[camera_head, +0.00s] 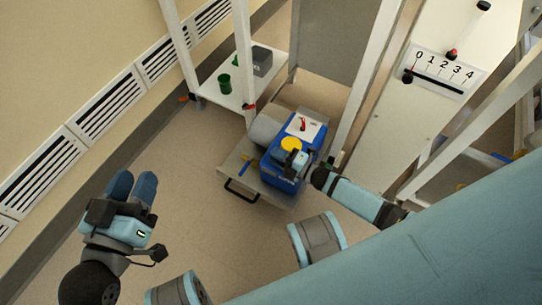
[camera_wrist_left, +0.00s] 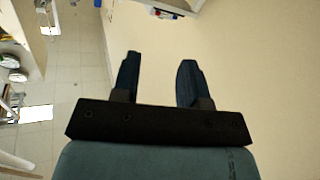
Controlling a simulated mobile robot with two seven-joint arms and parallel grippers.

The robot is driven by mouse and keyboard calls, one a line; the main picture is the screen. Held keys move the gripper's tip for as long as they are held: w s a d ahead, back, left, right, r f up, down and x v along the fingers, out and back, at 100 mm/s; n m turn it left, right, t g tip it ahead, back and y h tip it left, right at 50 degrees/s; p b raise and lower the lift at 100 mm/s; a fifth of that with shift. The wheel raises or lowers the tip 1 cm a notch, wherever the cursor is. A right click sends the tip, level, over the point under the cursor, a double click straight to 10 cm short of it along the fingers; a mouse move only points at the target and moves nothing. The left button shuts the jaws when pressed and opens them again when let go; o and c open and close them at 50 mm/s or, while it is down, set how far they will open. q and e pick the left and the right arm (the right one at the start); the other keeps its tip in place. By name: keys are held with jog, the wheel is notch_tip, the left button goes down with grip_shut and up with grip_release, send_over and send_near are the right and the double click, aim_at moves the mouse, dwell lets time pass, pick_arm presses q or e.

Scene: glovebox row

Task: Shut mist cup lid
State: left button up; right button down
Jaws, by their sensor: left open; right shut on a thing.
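A blue device (camera_head: 271,168) with a white top panel and a red part stands on a grey pull-out tray (camera_head: 233,169). A yellow round piece (camera_head: 291,143), which looks like the mist cup lid, is on its top. My right gripper (camera_head: 283,156) reaches in from the right and is shut at the near edge of this yellow piece. Its fingertips are small and partly hidden, so the exact contact is unclear. My left gripper (camera_head: 132,186) is open and empty, away from the device over the floor at the left. Its two fingers also show in the left wrist view (camera_wrist_left: 158,75).
A white shelf (camera_head: 225,99) holds a green cup (camera_head: 224,83) and a grey box (camera_head: 261,61). White frame posts stand on both sides of the tray. A panel with a numbered slider (camera_head: 440,75) is at the right. The floor between my left gripper and the tray is clear.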

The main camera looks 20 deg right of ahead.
jog(key=shift+s+a+f+n+b, duration=0.1)
jog(key=shift+f+n+b, duration=0.25)
jog(key=shift+f+n, duration=0.3)
jog(key=shift+a+f+n+b, duration=0.1)
jog(key=shift+f+n+b, duration=0.2)
jog(key=shift+n, duration=0.15)
pick_arm(q)
jog(key=f, duration=0.1)
jog(key=f+g, duration=0.1)
jog(key=shift+s+a+f, duration=0.15)
jog(key=shift+a+f, duration=0.15)
jog(key=shift+a, duration=0.1)
jog(key=shift+r, duration=0.2)
pick_arm(e)
jog(key=c, duration=1)
grip_release()
jog(key=shift+c, duration=0.2)
jog(key=shift+s, duration=0.15)
pick_arm(q)
jog(key=shift+a+r+t+p, duration=0.1)
jog(key=shift+r+t+p, duration=0.45)
jog(key=shift+r+p, duration=0.55)
jog(key=shift+a+r+t+p, duration=0.1)
jog(key=shift+r+t+p, duration=0.5)
jog(key=shift+r, duration=0.8)
pick_arm(e)
jog(key=v, duration=1.3)
jog(key=shift+s+d, duration=0.25)
jog(key=shift+d, duration=0.05)
